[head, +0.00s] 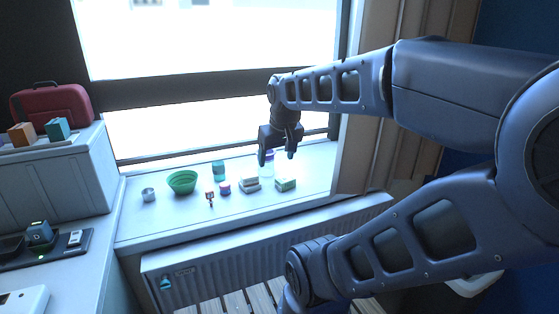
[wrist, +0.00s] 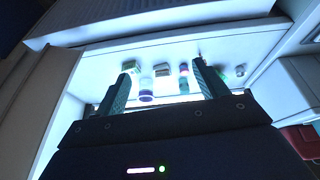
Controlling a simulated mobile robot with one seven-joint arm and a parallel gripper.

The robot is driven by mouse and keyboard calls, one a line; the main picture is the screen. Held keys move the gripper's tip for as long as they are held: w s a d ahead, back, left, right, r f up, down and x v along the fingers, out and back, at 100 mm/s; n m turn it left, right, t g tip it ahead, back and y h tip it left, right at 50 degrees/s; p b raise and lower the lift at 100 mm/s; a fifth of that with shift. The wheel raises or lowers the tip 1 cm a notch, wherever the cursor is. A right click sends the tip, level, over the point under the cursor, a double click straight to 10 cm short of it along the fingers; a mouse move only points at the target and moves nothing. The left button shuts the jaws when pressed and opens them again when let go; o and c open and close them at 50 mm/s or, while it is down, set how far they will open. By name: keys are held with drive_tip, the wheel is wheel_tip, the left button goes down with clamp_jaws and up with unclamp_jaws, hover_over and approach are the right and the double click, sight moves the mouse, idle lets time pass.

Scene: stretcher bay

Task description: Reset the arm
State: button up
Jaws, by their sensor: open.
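My arm reaches in from the right in the head view.
A radiator (head: 200,278) is below. A red case (head: 52,107) stands on the left cabinet.

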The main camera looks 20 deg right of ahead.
drive_tip(key=shift+s+f+m, duration=0.15)
drive_tip(key=shift+s+m, duration=0.05)
drive_tip(key=shift+s, duration=0.3)
drive_tip(key=shift+s+f+m, duration=0.15)
drive_tip(key=shift+s+m, duration=0.05)
drive_tip(key=shift+s, duration=0.25)
